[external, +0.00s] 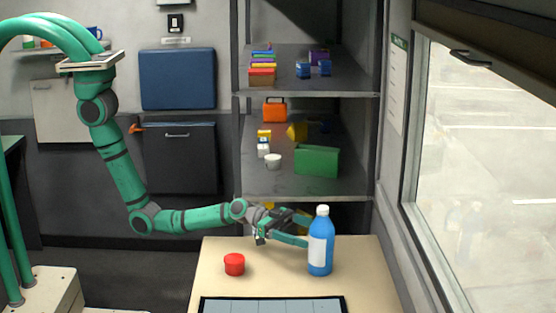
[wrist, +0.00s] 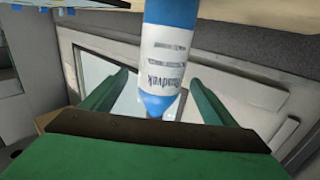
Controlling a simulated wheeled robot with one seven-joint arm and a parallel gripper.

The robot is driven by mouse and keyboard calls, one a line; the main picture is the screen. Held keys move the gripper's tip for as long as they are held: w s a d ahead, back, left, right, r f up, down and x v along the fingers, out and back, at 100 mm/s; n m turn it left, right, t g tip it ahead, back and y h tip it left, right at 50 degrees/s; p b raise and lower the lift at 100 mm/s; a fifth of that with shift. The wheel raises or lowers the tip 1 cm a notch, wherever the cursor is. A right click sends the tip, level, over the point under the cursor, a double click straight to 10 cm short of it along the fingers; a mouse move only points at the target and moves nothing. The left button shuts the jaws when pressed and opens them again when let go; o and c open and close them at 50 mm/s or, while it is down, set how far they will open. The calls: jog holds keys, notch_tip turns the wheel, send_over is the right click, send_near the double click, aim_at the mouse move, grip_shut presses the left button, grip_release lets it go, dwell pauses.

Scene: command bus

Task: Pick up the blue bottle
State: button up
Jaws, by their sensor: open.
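The blue bottle (external: 320,243) stands upright on the table, with a white cap and a white label. In the wrist view the bottle (wrist: 167,50) appears upside down, ahead of and between the two green fingers. My gripper (external: 300,234) is open, at about the height of the bottle's upper half, with its fingertips close to the bottle's left side. In the wrist view my gripper (wrist: 162,87) has its fingers spread wide with the bottle apart from both. Whether the fingers reach around the bottle is hard to tell.
A red round container (external: 234,264) stands on the beige table (external: 215,285), left of the bottle. A dark-framed panel (external: 272,305) lies at the table's front. Shelves (external: 310,185) with several items rise behind, and a window (external: 480,170) is at the right.

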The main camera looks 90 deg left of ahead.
aim_at(333, 242)
jog(key=shift+f+x, duration=0.15)
jog(key=shift+x, duration=1.05)
jog(key=shift+f+x, duration=0.1)
jog(key=shift+x, duration=1.1)
jog(key=c, duration=1.7)
jog(key=shift+r, duration=0.15)
jog(key=shift+c, duration=0.9)
